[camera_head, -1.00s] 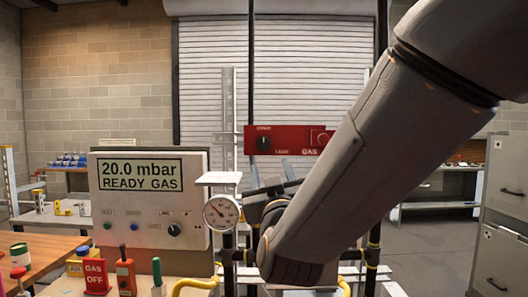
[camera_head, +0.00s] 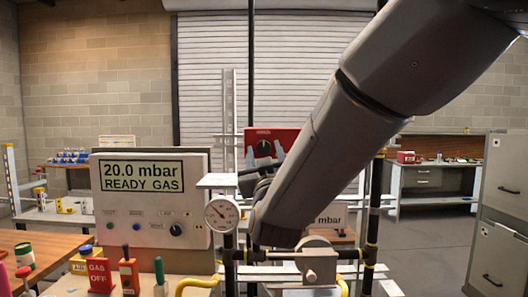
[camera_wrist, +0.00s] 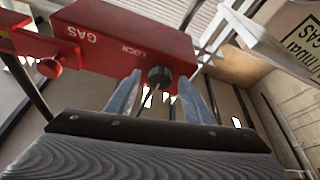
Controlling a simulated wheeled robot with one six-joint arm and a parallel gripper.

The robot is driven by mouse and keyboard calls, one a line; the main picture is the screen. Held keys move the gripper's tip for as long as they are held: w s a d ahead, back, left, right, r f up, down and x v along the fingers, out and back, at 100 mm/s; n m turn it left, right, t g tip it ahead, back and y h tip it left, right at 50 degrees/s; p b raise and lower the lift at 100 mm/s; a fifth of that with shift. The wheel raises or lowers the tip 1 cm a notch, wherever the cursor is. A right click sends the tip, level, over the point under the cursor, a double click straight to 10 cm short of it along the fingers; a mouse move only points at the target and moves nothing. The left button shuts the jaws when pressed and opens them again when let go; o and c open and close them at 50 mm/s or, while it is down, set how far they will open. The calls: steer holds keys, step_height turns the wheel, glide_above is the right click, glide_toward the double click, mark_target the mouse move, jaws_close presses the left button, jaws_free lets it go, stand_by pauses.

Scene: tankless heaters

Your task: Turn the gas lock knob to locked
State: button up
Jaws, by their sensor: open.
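The gas lock knob (camera_head: 264,148) is a small black round knob on the front of a red box (camera_head: 287,135). In the wrist view the knob (camera_wrist: 159,77) sits near the end of the red box (camera_wrist: 115,40), beside the word LOCK. Which way its pointer faces is too small to tell. My gripper (camera_wrist: 158,80) is open, with one pale blue finger on each side of the knob; I see no clear contact. In the head view my gripper (camera_head: 265,154) is in front of the knob, and my arm hides the box's right part.
A panel reading 20.0 mbar READY GAS (camera_head: 150,200) stands at left, with a round gauge (camera_head: 221,213) beside it. A red GAS OFF sign (camera_head: 99,275) is at lower left. Yellow pipe and a grey fitting (camera_head: 314,262) lie below my arm.

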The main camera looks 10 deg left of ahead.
steer(key=shift+c, duration=0.5)
steer(key=c, duration=1)
steer(key=shift+o, duration=0.3)
